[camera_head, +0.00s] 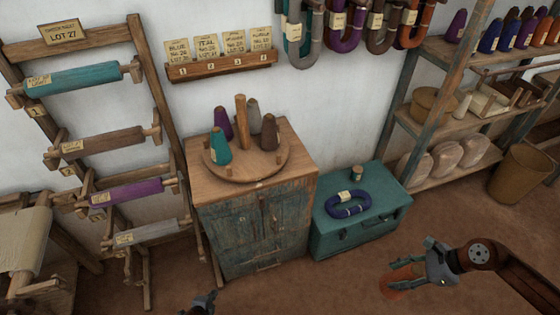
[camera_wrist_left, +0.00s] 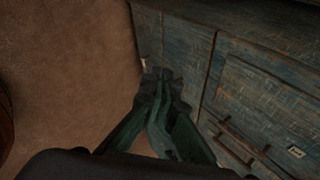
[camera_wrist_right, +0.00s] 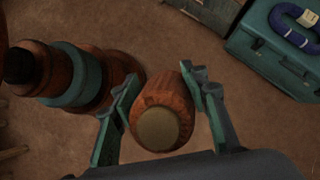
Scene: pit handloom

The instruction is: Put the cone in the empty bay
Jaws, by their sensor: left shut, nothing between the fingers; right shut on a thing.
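A round wooden carousel (camera_head: 246,172) rests on the cabinet top, with a central post. Purple, teal, grey and brown cones stand around it. Its front right part is bare of cones. My left gripper (camera_wrist_left: 160,80) is shut and empty, low in front of the cabinet; only its tip shows in the head view (camera_head: 201,304).
The blue-green cabinet (camera_head: 255,235) carries the carousel. The teal trunk (camera_head: 360,222) beside it holds a blue-purple yarn hank (camera_head: 348,204) and a small tin. A warp-roller rack (camera_head: 155,80) stands left, shelves (camera_head: 450,125) right. The floor in front is open.

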